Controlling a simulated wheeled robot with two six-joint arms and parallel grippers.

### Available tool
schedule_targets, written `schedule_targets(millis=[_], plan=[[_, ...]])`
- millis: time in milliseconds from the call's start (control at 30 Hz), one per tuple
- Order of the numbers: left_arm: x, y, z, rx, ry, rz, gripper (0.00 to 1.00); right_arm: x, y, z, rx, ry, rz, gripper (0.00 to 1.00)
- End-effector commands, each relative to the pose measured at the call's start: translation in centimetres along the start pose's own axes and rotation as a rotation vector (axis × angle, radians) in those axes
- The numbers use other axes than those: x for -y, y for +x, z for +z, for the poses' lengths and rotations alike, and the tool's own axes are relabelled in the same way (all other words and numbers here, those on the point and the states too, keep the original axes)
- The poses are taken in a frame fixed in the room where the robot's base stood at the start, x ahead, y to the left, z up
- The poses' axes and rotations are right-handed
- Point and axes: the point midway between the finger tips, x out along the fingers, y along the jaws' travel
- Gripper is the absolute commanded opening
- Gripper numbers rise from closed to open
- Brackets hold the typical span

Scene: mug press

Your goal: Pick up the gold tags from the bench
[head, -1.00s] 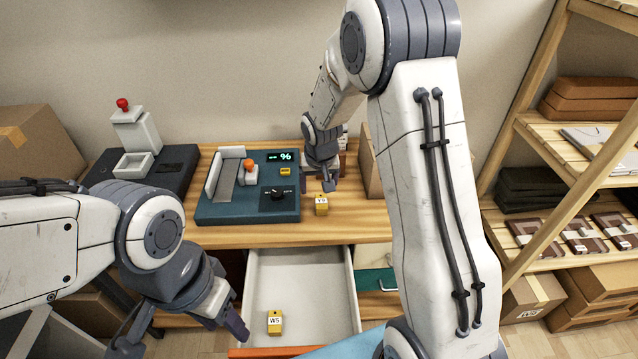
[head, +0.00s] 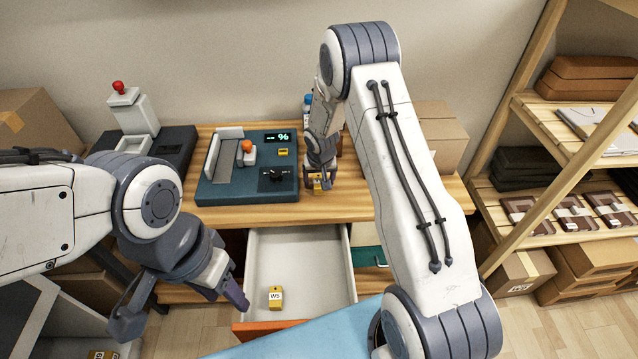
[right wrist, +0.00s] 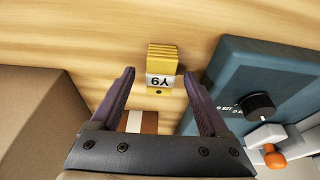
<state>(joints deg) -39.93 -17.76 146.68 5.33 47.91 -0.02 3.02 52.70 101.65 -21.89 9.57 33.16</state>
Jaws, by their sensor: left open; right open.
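A small stack of gold tags (head: 318,184) with a white label lies on the wooden bench (head: 225,214), right of the teal machine. In the right wrist view the stack (right wrist: 162,62) lies just ahead of and between the fingertips, and its label appears upside down. My right gripper (head: 321,180) is open over the stack; I cannot tell whether the fingers touch it. Its open fingers also show in the right wrist view (right wrist: 158,76). Another gold stack (head: 276,297), labelled W5, lies in the open drawer (head: 310,262). My left gripper (head: 183,306) is open and empty, left of the drawer.
The teal machine (head: 240,187) has an orange knob, a dial and a display reading 96. A dark device (head: 172,147) with a red-knobbed lever stands left of it. A cardboard box (head: 440,135) is at the right. Wooden shelves (head: 560,120) stand further right.

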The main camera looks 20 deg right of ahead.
Motion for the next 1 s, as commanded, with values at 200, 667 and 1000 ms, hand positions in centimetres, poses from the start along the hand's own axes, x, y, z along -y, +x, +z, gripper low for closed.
schedule_targets(millis=[200,667,1000], plan=[[0.0,0.0,0.0,0.000,0.000,0.000,0.50,0.0,0.1,-0.1,-0.002,0.000,-0.001,0.79],[0.0,0.0,0.0,0.000,0.000,0.000,0.50,0.0,0.1,-0.1,-0.002,0.000,-0.001,0.00],[0.0,0.1,0.0,0.000,0.000,0.000,0.50,0.0,-2.4,-1.0,-0.006,0.002,-0.001,0.00]])
